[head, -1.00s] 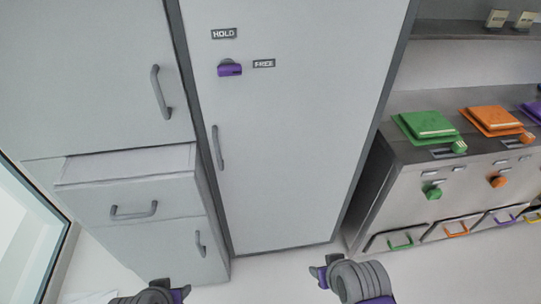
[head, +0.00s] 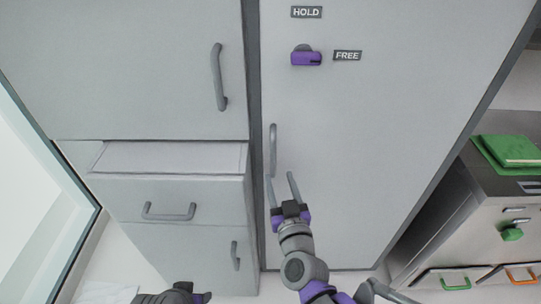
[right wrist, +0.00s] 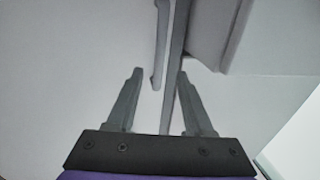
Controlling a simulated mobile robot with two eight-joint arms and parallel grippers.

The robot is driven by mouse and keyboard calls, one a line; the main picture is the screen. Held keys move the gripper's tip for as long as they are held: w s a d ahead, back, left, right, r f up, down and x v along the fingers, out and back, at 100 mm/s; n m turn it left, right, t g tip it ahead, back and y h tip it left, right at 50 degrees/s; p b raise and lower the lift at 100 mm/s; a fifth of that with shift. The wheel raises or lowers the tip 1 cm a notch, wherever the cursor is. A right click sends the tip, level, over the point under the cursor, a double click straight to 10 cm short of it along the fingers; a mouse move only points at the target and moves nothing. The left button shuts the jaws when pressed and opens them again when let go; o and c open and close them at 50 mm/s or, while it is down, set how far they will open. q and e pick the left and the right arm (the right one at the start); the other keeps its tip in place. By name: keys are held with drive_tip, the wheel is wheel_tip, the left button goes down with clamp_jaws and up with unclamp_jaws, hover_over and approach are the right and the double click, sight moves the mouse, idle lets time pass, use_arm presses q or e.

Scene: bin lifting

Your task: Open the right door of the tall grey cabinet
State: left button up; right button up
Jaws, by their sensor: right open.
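The tall grey cabinet's right door (head: 370,150) looks shut. Its upright grey bar handle (head: 273,150) is near the door's left edge, and it also shows in the right wrist view (right wrist: 161,45). My right gripper (head: 281,180) is open and empty at the handle's lower end. In the right wrist view its fingers (right wrist: 160,75) appear on either side of the handle's line; I see no clear contact. A purple knob (head: 306,58) on the door points toward the FREE label (head: 347,55). My left gripper (head: 190,292) is only partly visible at the bottom edge.
Left of the door are another grey door (head: 130,70) with a handle, and a drawer unit (head: 115,210) below it. A counter unit (head: 440,235) with green and orange parts stands at the right. Pale floor shows below.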

sight(274, 158)
drive_tip(key=w, duration=0.3)
drive_tip(key=w+a, duration=0.1)
drive_tip(key=w, duration=0.5)
drive_tip(key=shift+w+a, duration=0.1)
drive_tip(key=shift+a, duration=0.25)
drive_tip(key=shift+c, duration=0.2)
clamp_jaws()
idle(0.7)
